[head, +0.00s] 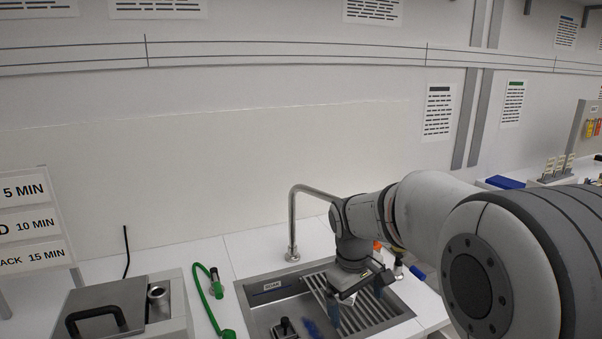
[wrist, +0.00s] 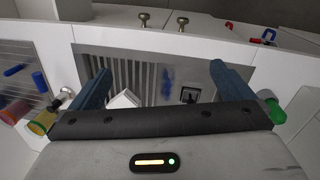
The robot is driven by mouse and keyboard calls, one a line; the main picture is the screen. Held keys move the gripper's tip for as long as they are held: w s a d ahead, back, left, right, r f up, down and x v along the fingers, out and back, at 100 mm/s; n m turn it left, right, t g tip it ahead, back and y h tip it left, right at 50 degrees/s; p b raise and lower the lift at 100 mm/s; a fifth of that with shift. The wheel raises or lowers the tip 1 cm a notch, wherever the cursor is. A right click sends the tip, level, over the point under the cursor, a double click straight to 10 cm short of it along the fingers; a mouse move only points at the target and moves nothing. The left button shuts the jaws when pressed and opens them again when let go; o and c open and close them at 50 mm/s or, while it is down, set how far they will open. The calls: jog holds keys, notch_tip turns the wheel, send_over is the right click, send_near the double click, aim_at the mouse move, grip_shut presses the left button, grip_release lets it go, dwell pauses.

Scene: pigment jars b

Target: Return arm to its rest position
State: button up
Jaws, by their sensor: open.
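My gripper (head: 357,306) hangs at the end of my arm over the right part of the sink (head: 254,297), above its slatted drainer (head: 388,318). In the wrist view my gripper (wrist: 160,85) shows two blue fingers spread wide apart. Nothing is between them. Below the fingers the wrist view shows the drainer slats (wrist: 129,70) and a white angular item (wrist: 125,99), partly hidden by my gripper body. A blurred blue patch (head: 311,327) lies in the sink; it also shows in the wrist view (wrist: 168,80).
A curved metal tap (head: 292,222) stands behind the sink. A green hose (head: 207,297) lies left of it, beside a lidded metal box (head: 112,308). A sign (head: 32,222) stands at the far left. Small orange-topped and blue items (head: 417,272) are right of the sink.

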jog(key=s+d+r+m+t, duration=0.1)
jog(key=s+m, duration=0.2)
jog(key=s, duration=0.6)
jog(key=s+d+m+t+y, duration=0.1)
jog(key=s+d+m, duration=0.1)
jog(key=s, duration=0.7)
jog(key=shift+s+d+r+m+t+y, duration=0.2)
jog(key=shift+s+r+m+t+y, duration=0.15)
jog(key=shift+m, duration=0.35)
